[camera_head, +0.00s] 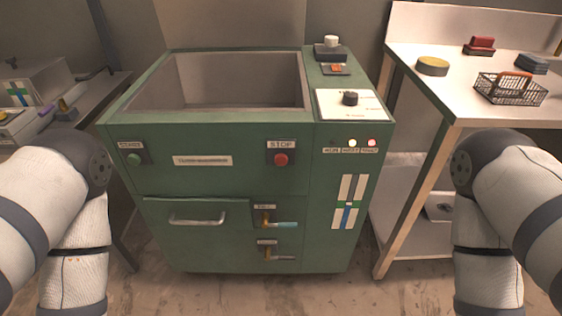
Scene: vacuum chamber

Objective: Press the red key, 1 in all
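A red round key (281,159) sits on the front panel of the green machine (220,185), right of centre, under a label reading STOP. Nothing covers it. A green round key (134,159) with its own label is on the same panel at the far left. My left arm comes in at the left edge and my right arm at the right edge; both hang down beside the machine, apart from it. Neither gripper shows in the frame.
The machine has an open basin (230,82), a dial (350,98), lit lamps, a drawer handle (197,220) and two levers below the red key. A right table (440,95) holds a wire basket (510,88). Cluttered worktop at left. The space before the front panel is clear.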

